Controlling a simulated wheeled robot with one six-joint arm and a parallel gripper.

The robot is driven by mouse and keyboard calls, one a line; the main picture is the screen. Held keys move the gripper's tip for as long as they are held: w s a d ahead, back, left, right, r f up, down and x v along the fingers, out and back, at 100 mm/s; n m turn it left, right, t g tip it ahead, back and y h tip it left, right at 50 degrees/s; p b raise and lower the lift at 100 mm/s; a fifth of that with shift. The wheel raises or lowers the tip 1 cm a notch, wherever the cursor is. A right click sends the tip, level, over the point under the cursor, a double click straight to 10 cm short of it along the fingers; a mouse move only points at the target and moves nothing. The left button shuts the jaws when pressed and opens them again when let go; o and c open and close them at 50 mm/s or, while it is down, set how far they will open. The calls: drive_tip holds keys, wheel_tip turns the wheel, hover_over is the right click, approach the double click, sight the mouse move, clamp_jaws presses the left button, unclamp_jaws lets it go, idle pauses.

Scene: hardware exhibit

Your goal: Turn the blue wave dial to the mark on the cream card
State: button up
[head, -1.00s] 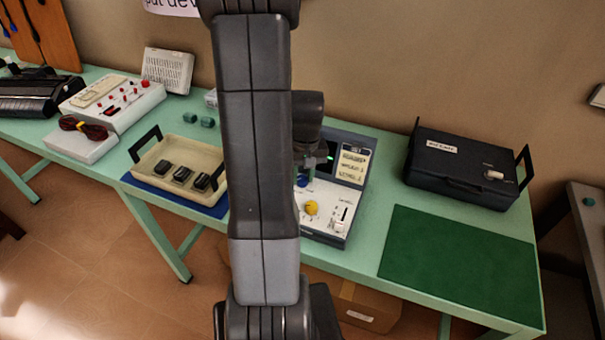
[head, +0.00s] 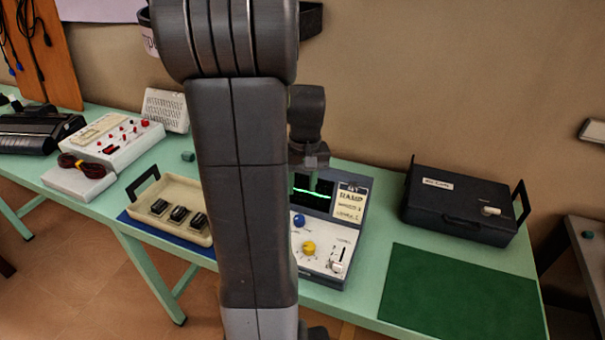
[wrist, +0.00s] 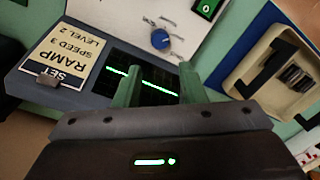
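The blue wave dial (head: 299,221) sits on the pale panel of the console, below its dark screen. It also shows in the wrist view (wrist: 160,40), past my fingertips; which mark it points to is too small to tell. The cream card (head: 349,205) stands right of the screen. In the wrist view the card (wrist: 62,58) appears upside down and reads SET, RAMP, SPEED 3, LEVEL 2. My gripper (wrist: 159,84) is open and empty, its two green fingers apart in front of the screen, off the dial. In the head view my gripper (head: 312,181) partly covers the screen.
A yellow dial (head: 308,248) and a slider (head: 338,261) lie on the same panel. A cream tray (head: 150,230) with black blocks stands left. A black case (head: 455,207) and green mat (head: 465,295) are right.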

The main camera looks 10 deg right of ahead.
sight(300, 217)
drive_tip(key=shift+d+r, duration=0.1)
drive_tip(key=shift+r, duration=1.4)
drive_tip(key=f, duration=1.4)
drive_tip(key=shift+a, duration=0.4)
drive_tip(key=shift+r, duration=0.1)
